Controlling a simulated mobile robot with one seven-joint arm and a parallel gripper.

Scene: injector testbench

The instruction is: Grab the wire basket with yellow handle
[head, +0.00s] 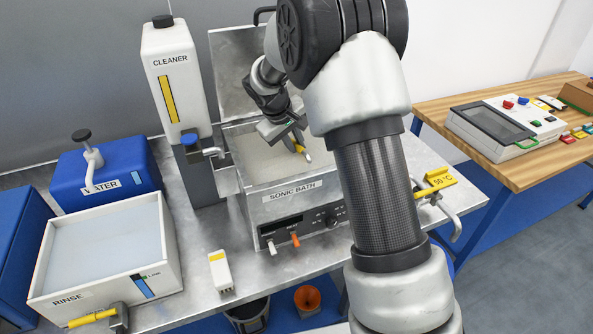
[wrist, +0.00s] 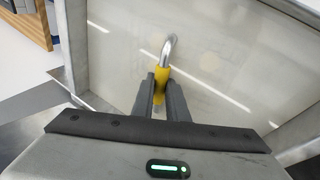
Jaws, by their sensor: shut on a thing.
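The yellow handle (head: 299,148) shows over the sonic bath (head: 293,205) in the head view. In the wrist view the yellow handle (wrist: 161,82) has a bent silver metal rod coming out of it. My gripper (wrist: 161,95) is shut on this handle, one dark finger on each side. In the head view my gripper (head: 292,137) is over the bath's opening. The wire body of the basket cannot be seen. A pale, cloudy surface fills the bath around the handle.
A cleaner bottle (head: 172,80) stands left of the bath, with a blue water container (head: 105,180) and a white rinse tub (head: 107,260) further left. A small white yellow-topped box (head: 220,271) lies in front.

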